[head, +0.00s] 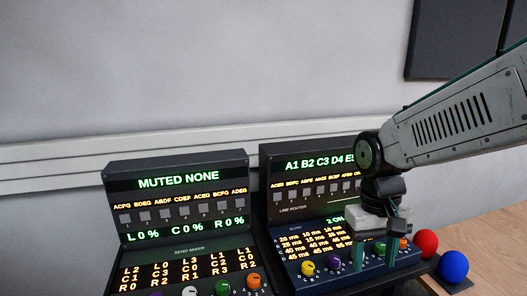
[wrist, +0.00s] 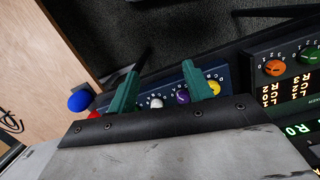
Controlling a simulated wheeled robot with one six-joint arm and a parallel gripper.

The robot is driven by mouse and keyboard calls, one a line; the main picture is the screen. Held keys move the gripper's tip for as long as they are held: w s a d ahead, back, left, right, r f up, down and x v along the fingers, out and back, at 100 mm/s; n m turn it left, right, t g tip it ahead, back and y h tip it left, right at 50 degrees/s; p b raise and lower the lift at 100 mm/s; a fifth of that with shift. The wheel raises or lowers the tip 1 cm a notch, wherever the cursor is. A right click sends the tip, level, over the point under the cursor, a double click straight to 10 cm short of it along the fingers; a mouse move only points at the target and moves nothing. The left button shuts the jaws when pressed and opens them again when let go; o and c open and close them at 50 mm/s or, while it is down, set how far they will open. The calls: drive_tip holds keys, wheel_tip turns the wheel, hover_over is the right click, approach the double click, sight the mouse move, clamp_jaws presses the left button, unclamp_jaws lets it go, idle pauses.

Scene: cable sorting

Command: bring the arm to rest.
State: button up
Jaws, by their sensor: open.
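My gripper (head: 374,258) hangs at the end of my arm in the right half of the head view, in front of the right-hand console (head: 312,262). Its two green fingers point down and stand apart with nothing between them. In the wrist view, my gripper (wrist: 158,78) shows both green fingers apart over a blue panel with white, purple and yellow knobs. I cannot tell whether the fingertips touch the panel. The arm reaches in from the right edge of the head view.
The left console, a send mixer (head: 178,180), shows "MUTED NONE". A red ball (head: 426,242) and a blue ball (head: 453,266) stand right of the right console on the wooden table (head: 495,240). A pale wall (head: 220,70) with a rail is behind. The space above the left console is clear.

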drive_tip(key=s+d+r+t, duration=0.1)
drive_tip(key=s+d+r, duration=0.1)
drive_tip(key=s, duration=0.5)
drive_tip(key=s+d+r+t, duration=0.1)
drive_tip(key=s+d+r, duration=0.1)
drive_tip(key=s, duration=0.5)
drive_tip(key=shift+d+r+m+t+y, duration=0.3)
drive_tip(key=shift+d+r+m+t, duration=0.1)
drive_tip(key=shift+r, duration=0.45)
drive_tip(key=shift+s, duration=0.1)
